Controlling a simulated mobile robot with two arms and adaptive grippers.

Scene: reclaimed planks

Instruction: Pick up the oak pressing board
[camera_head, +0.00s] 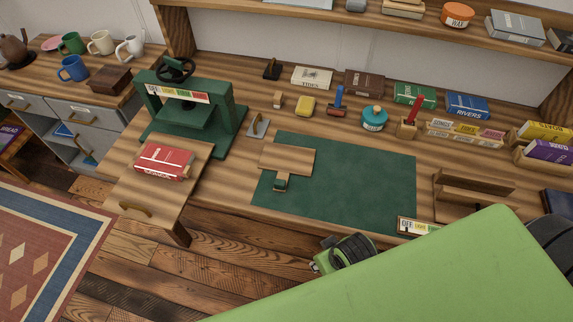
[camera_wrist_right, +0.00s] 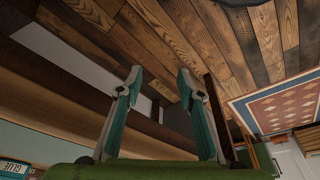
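The oak pressing board (camera_head: 290,158) lies flat on the dark green mat (camera_head: 350,185), near the mat's left side. It is a pale wooden rectangle with a short tab and a green grip piece at its front edge. Nothing touches it. My right gripper (camera_wrist_right: 159,78) shows in the right wrist view with its two fingers spread apart and nothing between them. The board is not seen in that view. My left gripper is not in either view.
A green press (camera_head: 190,112) stands left of the mat. A red book (camera_head: 163,161) lies on a wooden leaf in front of it. Tools, a turquoise pot (camera_head: 373,118) and books line the back. A wooden stand (camera_head: 470,190) is right. My green arm covers the lower right.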

